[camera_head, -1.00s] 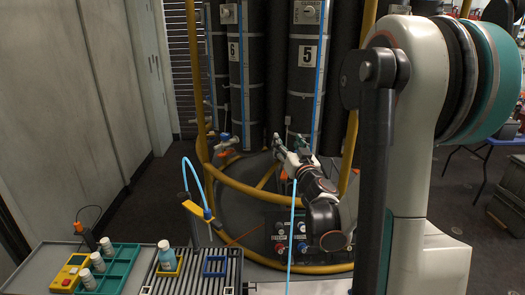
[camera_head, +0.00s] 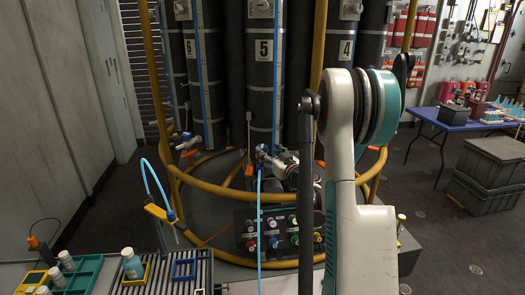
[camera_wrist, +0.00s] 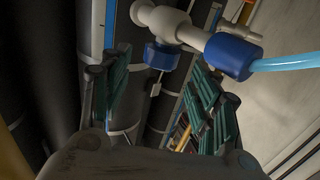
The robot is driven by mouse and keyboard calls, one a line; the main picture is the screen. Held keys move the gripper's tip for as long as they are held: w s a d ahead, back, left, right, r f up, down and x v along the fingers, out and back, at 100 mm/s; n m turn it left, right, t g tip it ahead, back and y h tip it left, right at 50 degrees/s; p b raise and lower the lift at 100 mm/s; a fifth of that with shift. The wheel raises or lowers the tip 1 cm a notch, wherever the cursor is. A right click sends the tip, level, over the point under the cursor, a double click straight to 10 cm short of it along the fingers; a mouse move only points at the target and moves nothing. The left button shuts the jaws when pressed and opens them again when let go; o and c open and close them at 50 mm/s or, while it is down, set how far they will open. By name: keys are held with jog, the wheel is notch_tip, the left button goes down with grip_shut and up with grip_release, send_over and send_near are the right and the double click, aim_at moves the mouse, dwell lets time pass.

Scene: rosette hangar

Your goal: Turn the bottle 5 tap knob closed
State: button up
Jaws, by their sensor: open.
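Bottle 5 (camera_head: 264,85) is a tall dark cylinder with a white "5" label, standing between bottles 6 and 4. Its tap (camera_head: 262,153) is low on the front, with a light blue hose hanging from it. In the wrist view the tap (camera_wrist: 187,31) has a white body, a blue collar (camera_wrist: 162,57), a blue hose fitting (camera_wrist: 229,56) and a small white handle. My gripper (camera_head: 276,160) is at the tap, partly hidden by my arm. In the wrist view my gripper (camera_wrist: 157,72) is open, fingers on either side below the tap; contact cannot be told.
A yellow rail (camera_head: 230,189) curves around the bottles. A valve panel (camera_head: 277,233) stands below the tap. Bottle 6's tap (camera_head: 187,142) is to the left. A slatted rack (camera_head: 188,275) is in front. A blue table (camera_head: 470,121) and grey crates (camera_head: 487,172) stand at right, with open floor between.

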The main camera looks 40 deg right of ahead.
aim_at(265, 149)
jog(key=shift+b+x, duration=0.5)
jog(key=shift+x, duration=2.25)
jog(key=shift+c, duration=0.6)
jog(key=c, duration=1)
